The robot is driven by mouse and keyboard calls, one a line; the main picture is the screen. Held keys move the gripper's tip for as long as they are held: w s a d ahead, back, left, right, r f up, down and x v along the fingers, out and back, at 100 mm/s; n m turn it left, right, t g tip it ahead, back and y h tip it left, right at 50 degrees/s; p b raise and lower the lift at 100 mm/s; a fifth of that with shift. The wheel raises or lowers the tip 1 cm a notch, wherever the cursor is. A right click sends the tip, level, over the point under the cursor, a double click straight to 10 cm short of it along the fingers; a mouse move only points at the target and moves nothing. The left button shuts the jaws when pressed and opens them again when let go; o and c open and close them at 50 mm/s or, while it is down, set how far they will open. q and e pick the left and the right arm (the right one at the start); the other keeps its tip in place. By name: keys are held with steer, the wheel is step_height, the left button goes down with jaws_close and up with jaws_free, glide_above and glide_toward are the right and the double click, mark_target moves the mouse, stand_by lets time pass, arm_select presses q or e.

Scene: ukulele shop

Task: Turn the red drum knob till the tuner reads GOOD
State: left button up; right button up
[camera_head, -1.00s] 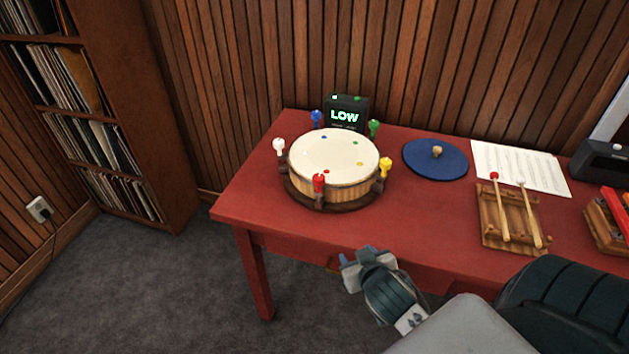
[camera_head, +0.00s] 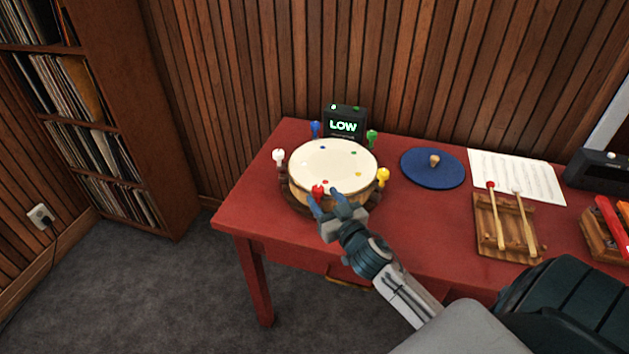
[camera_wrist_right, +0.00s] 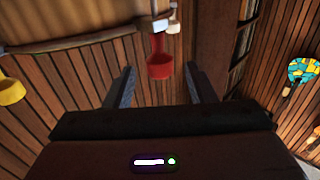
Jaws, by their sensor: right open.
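The drum (camera_head: 333,165) stands on the red table with colored knobs around its rim. The red knob (camera_head: 317,191) is at its front edge, and it also shows in the right wrist view (camera_wrist_right: 160,62). The tuner (camera_head: 343,124) behind the drum reads LOW in green. My right gripper (camera_head: 332,201) is at the drum's front, open, its fingertips close by the red knob. In the right wrist view the red knob sits between and just beyond the two fingers (camera_wrist_right: 160,85), with space on both sides. My left gripper is not in view.
White (camera_head: 279,156), blue (camera_head: 315,129), green (camera_head: 372,138) and yellow (camera_head: 383,176) knobs ring the drum. A blue round pad (camera_head: 433,172), a mallet rack (camera_head: 497,240) and a music sheet (camera_head: 515,176) lie to the right. The table's front left (camera_head: 250,215) is bare.

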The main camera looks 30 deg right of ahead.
mark_target(314, 186)
steer(key=w+p, duration=0.1)
steer(key=w, duration=0.3)
steer(key=shift+w+d+r+p, duration=0.15)
steer(key=shift+w+d+p, duration=0.05)
steer(key=shift+p, duration=0.15)
steer(key=shift+w+f, duration=0.2)
steer(key=shift+w, duration=0.4)
